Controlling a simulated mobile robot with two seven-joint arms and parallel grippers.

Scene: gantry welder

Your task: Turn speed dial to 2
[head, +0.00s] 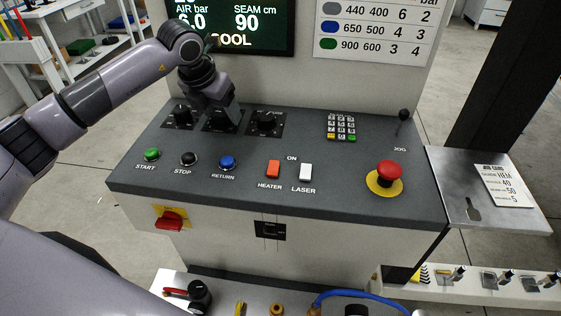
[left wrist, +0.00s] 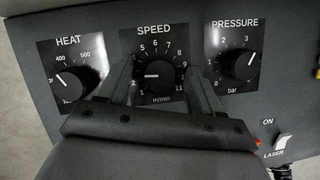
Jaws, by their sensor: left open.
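The speed dial (left wrist: 154,77) is a black round knob on a black plate marked SPEED, m/min, in the middle of the left wrist view. Its white pointer line points left, near where 3 would be; the 2 is just below that on the scale. My left gripper (left wrist: 161,70) is open, with one finger on each side of the knob; I cannot tell if they touch it. In the head view my left gripper (head: 221,117) comes down over the middle dial and hides most of it. My right gripper is not in view.
The heat dial (left wrist: 69,84) is to the left and the pressure dial (left wrist: 236,65) to the right, both close. Start, stop and return buttons, heater and laser switches (head: 305,171), a keypad (head: 341,127) and a red emergency button (head: 389,171) share the panel. A screen (head: 240,22) stands behind.

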